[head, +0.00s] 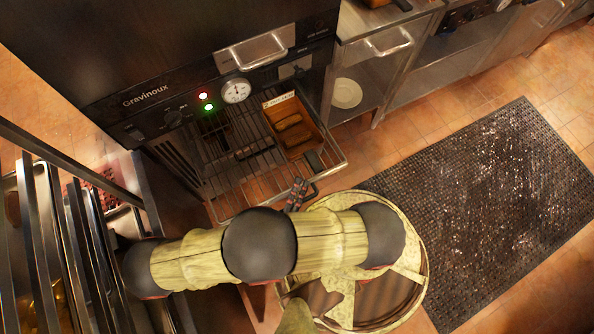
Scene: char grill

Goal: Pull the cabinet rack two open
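The dark cabinet (150,55) marked "Gravinoux" stands at the upper left in the head view. A wire rack (235,187) sticks out of its front, below the dial panel. A tan box (298,125) with brown pieces in it sits on the rack's right part. I cannot tell which number this rack has, and other racks are not clearly visible. My gripper (300,192) is at the rack's front edge, near its right corner. It is small and dark here, and I cannot tell whether it touches the rack or is open or shut.
A steel counter (372,48) with a lower shelf stands right of the cabinet. Slatted metal shelving (60,240) with trays is close on the left. A dark perforated mat (490,200) covers the floor at right, with bare tiles around it.

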